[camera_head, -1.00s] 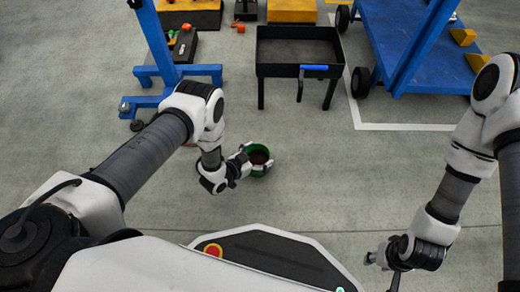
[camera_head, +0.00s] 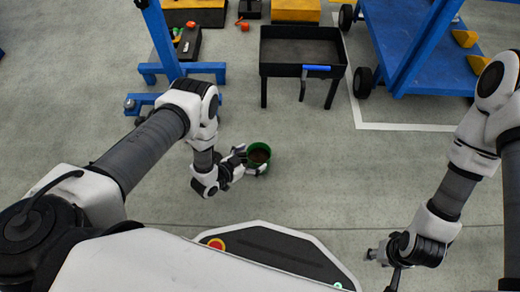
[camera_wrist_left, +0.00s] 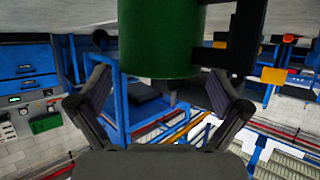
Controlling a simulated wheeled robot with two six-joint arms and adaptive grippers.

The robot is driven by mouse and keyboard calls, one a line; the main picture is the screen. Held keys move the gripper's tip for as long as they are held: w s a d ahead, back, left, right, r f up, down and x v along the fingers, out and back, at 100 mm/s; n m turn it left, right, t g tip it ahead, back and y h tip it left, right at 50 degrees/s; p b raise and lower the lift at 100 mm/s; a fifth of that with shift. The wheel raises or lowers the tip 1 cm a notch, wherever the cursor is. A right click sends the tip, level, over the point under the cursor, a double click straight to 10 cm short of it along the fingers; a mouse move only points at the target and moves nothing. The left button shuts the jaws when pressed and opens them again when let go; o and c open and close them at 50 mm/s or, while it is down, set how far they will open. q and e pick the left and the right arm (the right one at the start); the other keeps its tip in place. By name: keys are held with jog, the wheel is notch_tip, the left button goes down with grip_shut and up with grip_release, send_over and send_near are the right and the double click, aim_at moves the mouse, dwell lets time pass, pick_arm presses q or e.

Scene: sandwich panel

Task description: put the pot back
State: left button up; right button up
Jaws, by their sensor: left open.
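In the left wrist view the pot (camera_wrist_left: 160,40) fills the top middle, ahead of the spread fingers of my left gripper (camera_wrist_left: 160,80). I cannot tell if either finger touches it. My right gripper (camera_head: 376,257) hangs low at the bottom right, away from the pot. Its fingers are too small to read.
The black tray-topped table (camera_head: 301,70) with a blue-handled tool at its front stands behind the pot. A blue hoist frame (camera_head: 170,65) is behind left, and a blue wheeled cart (camera_head: 415,60) behind right. Floor right of the pot is clear.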

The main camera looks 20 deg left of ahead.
pick_arm(q)
jog(key=s+a+r+n+g+y, duration=0.2)
jog(key=s+r+g, duration=0.2)
jog(key=s, duration=0.4)
jog(key=s+a+r+n+g+y+p, duration=0.1)
jog(key=s+a+r+n+g+y, duration=0.1)
jog(key=s+r, duration=0.4)
jog(key=s+a+r+n+g+y+p, duration=0.1)
jog(key=s+a+r+g, duration=0.3)
jog(key=s, duration=0.6)
jog(key=shift+r+n+g+y, duration=0.45)
jog(key=shift+n+g+y, duration=0.15)
jog(key=shift+g+y, duration=0.25)
pick_arm(e)
notch_tip(320, 180, up, 3)
jog(key=shift+r, duration=0.2)
pick_arm(q)
jog(key=shift+a, duration=0.1)
